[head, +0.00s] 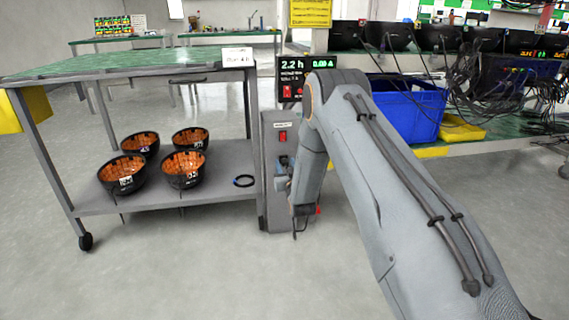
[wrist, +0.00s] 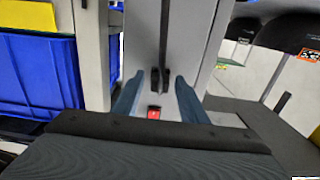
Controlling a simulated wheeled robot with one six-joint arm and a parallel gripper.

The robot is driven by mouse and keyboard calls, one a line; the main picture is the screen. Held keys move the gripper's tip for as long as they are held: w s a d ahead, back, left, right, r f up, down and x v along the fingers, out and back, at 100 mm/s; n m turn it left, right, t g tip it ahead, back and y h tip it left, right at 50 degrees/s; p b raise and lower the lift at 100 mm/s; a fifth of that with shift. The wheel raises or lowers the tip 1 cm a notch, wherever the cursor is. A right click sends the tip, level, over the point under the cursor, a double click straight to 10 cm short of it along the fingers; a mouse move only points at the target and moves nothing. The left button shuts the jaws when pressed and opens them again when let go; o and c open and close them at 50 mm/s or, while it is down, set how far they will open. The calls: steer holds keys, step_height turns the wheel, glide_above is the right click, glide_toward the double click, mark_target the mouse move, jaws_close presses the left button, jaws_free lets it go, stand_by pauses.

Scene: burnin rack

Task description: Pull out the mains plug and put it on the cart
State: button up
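The mains plug (wrist: 160,80) is black, with a dark cable running up the picture in the wrist view. It sits against the grey front of a post. My gripper (wrist: 159,84) is open, with one blue-grey finger on each side of the plug and a visible gap to it. In the head view my gripper (head: 284,184) is low at the grey post (head: 277,150), and the plug is hard to make out there. The cart (head: 130,66) stands left of the post, with a green top and a grey lower shelf.
Several black bowls with copper-coloured insides (head: 183,170) and a dark ring (head: 243,181) are on the cart's lower shelf. The cart top is largely bare, with a white sign (head: 238,57) at its right. A red switch (head: 282,136) is on the post. A blue crate (head: 408,108) stands right.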

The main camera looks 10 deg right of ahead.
mark_target(287, 166)
jaws_close()
steer(key=shift+s, duration=0.1)
steer(key=shift+s+p, duration=2.3)
steer(key=shift+s, duration=0.6)
steer(key=shift+s, duration=0.1)
